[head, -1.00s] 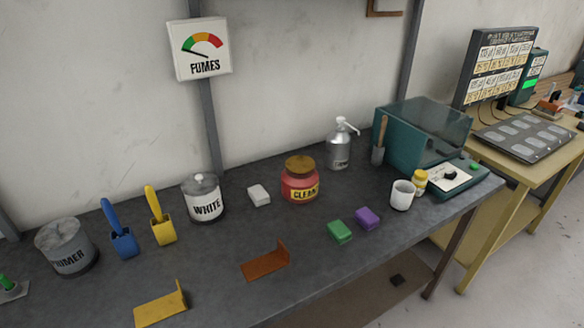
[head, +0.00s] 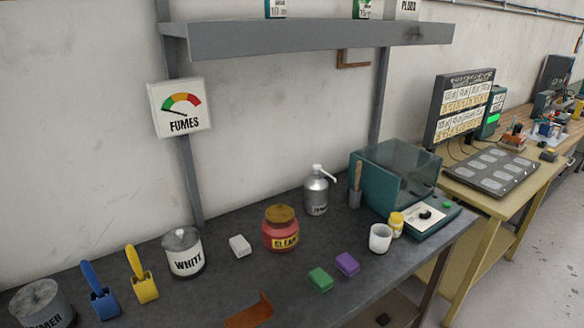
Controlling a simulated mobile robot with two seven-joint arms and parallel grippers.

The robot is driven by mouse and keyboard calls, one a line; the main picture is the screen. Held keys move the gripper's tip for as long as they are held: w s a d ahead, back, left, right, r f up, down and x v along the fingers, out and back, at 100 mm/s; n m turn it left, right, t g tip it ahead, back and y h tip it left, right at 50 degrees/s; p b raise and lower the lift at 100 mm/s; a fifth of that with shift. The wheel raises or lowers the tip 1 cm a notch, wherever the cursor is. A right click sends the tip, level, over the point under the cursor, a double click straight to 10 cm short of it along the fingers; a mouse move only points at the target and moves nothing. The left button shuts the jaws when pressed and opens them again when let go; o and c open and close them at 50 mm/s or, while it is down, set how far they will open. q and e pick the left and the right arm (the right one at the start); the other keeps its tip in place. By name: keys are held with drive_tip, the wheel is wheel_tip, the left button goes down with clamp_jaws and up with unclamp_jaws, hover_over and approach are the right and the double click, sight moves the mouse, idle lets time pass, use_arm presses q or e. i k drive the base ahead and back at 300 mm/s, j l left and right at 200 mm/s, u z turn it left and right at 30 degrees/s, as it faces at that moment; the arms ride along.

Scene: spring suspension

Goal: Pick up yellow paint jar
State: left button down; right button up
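A small yellow jar with a pale label (head: 396,224) stands upright near the right end of the dark workbench. It sits just behind and right of a white cup (head: 380,238), and next to the front left of the teal machine's base. Its lower part is partly covered by the cup. I cannot read its label. Neither of my grippers shows in the head view.
The teal box with a clear lid (head: 392,175) stands behind the jar. Purple (head: 347,264) and green (head: 320,279) blocks lie to the left in front. A red jar (head: 281,229) and a silver pump bottle (head: 316,192) stand farther left. A grey shelf (head: 300,40) hangs above.

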sight(395, 221)
drive_tip(key=i+l+u, duration=0.25)
drive_tip(key=l, duration=0.15)
drive_tip(key=i+l+u, duration=0.2)
drive_tip(key=l, duration=0.15)
drive_tip(key=l+u, duration=0.25)
drive_tip(key=l, duration=0.2)
